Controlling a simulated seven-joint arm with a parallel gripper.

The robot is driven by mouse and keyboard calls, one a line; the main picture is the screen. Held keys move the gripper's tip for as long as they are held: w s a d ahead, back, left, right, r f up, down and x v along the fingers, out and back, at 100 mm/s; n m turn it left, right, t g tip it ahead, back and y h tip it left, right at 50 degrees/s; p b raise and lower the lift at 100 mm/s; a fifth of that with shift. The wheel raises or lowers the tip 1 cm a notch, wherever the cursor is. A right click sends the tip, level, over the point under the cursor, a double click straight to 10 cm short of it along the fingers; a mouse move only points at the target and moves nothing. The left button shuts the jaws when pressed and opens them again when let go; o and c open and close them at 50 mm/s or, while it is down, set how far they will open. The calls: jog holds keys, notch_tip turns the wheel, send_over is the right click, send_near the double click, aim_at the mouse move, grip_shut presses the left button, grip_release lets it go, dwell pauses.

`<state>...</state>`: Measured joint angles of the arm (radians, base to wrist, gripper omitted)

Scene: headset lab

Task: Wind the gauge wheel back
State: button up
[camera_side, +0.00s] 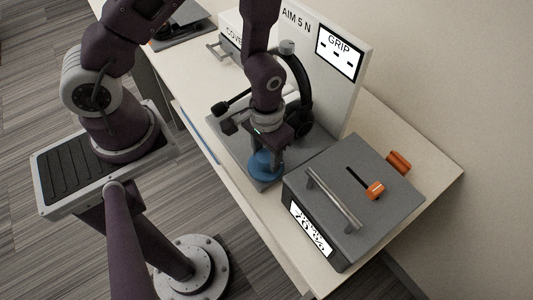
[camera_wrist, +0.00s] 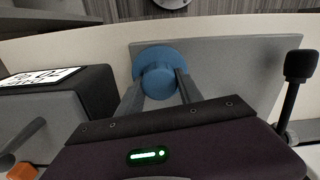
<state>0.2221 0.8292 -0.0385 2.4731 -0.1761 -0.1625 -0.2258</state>
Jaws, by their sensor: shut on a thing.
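The blue gauge wheel (camera_side: 264,165) lies flat near the front corner of a grey base plate (camera_side: 243,172), with a raised round knob at its middle. In the wrist view the wheel (camera_wrist: 158,58) shows at top centre. My gripper (camera_wrist: 158,92) is above the wheel, its two fingers on either side of the raised knob and shut on it. In the side view my gripper (camera_side: 270,150) comes down onto the wheel from above and hides part of it. A headset (camera_side: 300,95) stands on the plate behind my gripper. A screen (camera_side: 339,51) on the upright panel reads "GRIP" with dashes.
A grey box (camera_side: 345,185) with a bar handle (camera_side: 333,199), an orange slider knob (camera_side: 375,190) and a percent display (camera_side: 311,228) stands close right of the wheel. An orange part (camera_side: 398,162) sits behind it. A black microphone-like arm (camera_wrist: 295,85) rises at the right in the wrist view.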

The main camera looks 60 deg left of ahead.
aim_at(267, 155)
jog(key=shift+w, duration=0.1)
jog(key=o, duration=1.4)
jog(key=shift+c, duration=0.2)
notch_tip(267, 155, up, 7)
jog(key=shift+r, duration=0.1)
